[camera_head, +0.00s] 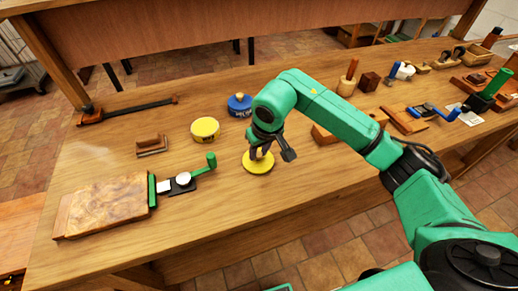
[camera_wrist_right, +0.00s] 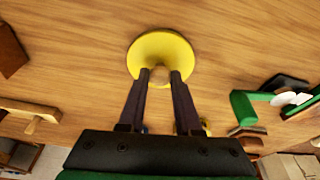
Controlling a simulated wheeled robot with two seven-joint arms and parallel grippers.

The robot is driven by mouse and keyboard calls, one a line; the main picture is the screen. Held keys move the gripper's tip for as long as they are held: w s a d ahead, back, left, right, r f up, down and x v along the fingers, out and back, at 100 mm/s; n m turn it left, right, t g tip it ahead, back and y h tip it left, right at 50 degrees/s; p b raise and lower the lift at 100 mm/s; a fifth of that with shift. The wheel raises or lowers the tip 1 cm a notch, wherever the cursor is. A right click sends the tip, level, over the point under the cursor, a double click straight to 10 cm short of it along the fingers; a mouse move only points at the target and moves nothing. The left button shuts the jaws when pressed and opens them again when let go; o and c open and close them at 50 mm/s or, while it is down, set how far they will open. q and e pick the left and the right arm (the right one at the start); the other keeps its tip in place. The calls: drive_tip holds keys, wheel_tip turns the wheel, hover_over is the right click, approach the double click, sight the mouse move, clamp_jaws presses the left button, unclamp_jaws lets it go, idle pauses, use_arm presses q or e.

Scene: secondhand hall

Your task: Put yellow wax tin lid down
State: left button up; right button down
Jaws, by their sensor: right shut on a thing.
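The yellow wax tin lid (camera_head: 258,167) is a flat yellow disc near the middle of the workbench, below my right gripper (camera_head: 261,153). It also shows in the right wrist view (camera_wrist_right: 162,45), where the two dark fingers of my right gripper (camera_wrist_right: 160,78) are shut on its small round knob. The lid looks level and lies at or just above the bench top; I cannot tell if it touches. A round yellow tin (camera_head: 205,129) stands behind and to the left of the lid, apart from it. My left gripper is not in view.
A blue tin (camera_head: 240,105) stands behind the lid. A green-handled tool (camera_head: 185,181) and a thick wooden board (camera_head: 102,206) lie to the left, with a small brown block (camera_head: 151,145) behind. Several tools and blocks fill the bench's right side. Bare wood lies around the lid.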

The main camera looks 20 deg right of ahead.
sight(264, 168)
drive_tip(key=shift+f, duration=0.15)
drive_tip(key=c, duration=0.6)
unclamp_jaws()
drive_tip(key=shift+r, duration=0.4)
drive_tip(key=b+v, duration=0.1)
drive_tip(key=v, duration=1)
drive_tip(key=shift+s+r, duration=0.2)
drive_tip(key=shift+r, duration=0.15)
